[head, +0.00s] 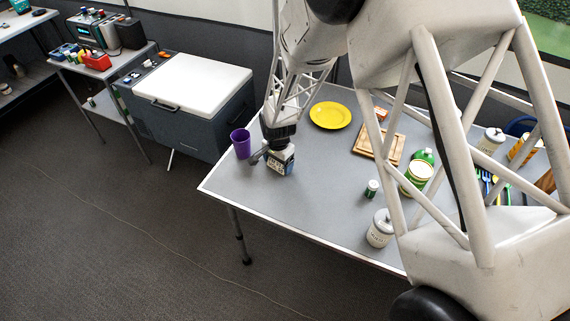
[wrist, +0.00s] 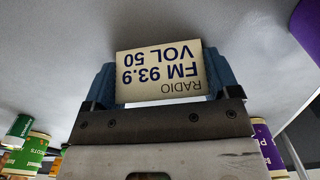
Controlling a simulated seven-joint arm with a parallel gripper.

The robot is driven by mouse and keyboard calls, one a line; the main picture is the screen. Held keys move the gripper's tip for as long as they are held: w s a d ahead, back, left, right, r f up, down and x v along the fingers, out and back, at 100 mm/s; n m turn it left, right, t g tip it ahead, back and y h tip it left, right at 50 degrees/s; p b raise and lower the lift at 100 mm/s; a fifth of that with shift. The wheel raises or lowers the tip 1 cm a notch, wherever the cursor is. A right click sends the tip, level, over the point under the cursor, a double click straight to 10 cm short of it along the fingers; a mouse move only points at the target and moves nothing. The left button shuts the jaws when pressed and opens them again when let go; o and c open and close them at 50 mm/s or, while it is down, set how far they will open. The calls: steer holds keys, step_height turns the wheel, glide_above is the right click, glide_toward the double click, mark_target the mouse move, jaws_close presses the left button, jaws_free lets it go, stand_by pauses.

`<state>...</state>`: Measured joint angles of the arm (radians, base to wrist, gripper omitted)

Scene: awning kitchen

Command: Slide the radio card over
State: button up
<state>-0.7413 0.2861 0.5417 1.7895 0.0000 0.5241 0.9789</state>
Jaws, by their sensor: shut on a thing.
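The radio card (wrist: 160,72) is a cream card with dark blue lettering: RADIO, FM 93.9, VOL 50. It appears upside down in the wrist view. My gripper (wrist: 160,85) is shut on it, with a blue finger at each side edge. In the head view, my gripper (head: 276,150) is low over the front left part of the grey table (head: 320,195), and the pale card (head: 281,163) shows at its tip. I cannot tell whether the card touches the table top.
A purple cup (head: 241,143) stands just left of my gripper, near the table's left edge. A yellow plate (head: 330,115) and a wooden board (head: 379,143) lie farther back. A small green jar (head: 372,188) and a white canister (head: 380,228) stand to the right. Bare table lies between.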

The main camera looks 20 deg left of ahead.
mark_target(270, 159)
steer(key=shift+a, duration=1.55)
steer(key=o, duration=0.8)
steer(key=shift+c, duration=0.2)
steer(key=shift+r, duration=0.15)
steer(key=shift+r, duration=3.75)
